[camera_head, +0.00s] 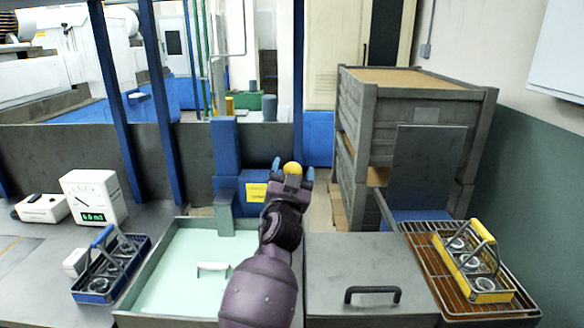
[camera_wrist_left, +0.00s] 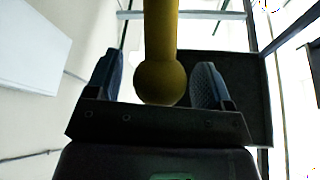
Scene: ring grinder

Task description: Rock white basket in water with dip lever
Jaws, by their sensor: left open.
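The dip lever's yellow ball knob (camera_head: 292,168) shows behind the tank, at my left gripper (camera_head: 291,174). In the left wrist view the yellow lever (camera_wrist_left: 160,84) ends in a ball between the two blue-padded fingers (camera_wrist_left: 157,75). The fingers are open, with a visible gap on each side of the ball. The white basket shows only as a white handle (camera_head: 212,267) above the pale green water (camera_head: 182,262) in the tank; its body is hidden. My right gripper is not in view.
A blue basket (camera_head: 104,283) stands left of the tank, near a white gauge (camera_head: 93,197). Right of it are a grey lid with a black handle (camera_head: 372,291) and a yellow basket (camera_head: 486,283) on a wire rack. A wooden crate (camera_head: 415,86) stands behind.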

